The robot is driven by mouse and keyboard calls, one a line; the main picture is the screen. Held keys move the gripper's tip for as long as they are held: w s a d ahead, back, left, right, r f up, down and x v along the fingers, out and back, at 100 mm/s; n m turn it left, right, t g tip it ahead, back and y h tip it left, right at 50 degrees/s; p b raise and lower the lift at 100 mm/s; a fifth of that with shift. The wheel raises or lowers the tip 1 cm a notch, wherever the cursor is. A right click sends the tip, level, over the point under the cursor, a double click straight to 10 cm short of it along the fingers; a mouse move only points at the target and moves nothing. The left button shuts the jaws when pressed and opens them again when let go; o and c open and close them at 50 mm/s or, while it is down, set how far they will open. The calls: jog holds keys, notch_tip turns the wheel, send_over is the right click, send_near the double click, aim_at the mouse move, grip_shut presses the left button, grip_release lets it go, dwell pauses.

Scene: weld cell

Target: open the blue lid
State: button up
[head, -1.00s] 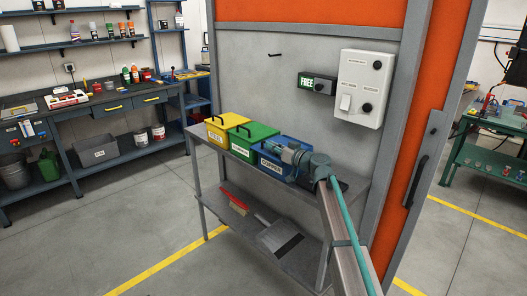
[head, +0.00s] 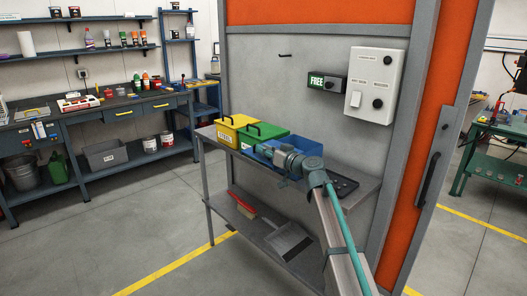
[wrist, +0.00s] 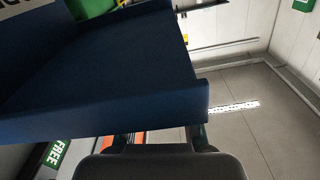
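The blue box (head: 262,149) stands at the right end of the row on the grey stand. My gripper and wrist are over its right and front side, so much of the box and its lid is hidden in the head view. In the wrist view a large dark blue panel (wrist: 100,80) fills the upper left, very close, with part of a white label at its corner; I cannot tell whether it is lid or box wall. My gripper (wrist: 160,140) is at the bottom of that view, its fingertips hidden by the blue panel's edge. Whether it touches the box is unclear.
A yellow box (head: 238,132) and a green box (head: 262,135), both with black handles, stand left of the blue one. A panel with a FREE sign (head: 316,81) and a switch box (head: 375,85) hang above. A dustpan (head: 287,240) and red brush (head: 243,206) lie on the lower shelf.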

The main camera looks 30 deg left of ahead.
jog(key=shift+o, duration=0.4)
jog(key=shift+s+d, duration=0.1)
jog(key=shift+d, duration=0.05)
jog(key=v, duration=1.1)
jog(key=shift+d, duration=0.3)
jog(key=shift+s, duration=0.15)
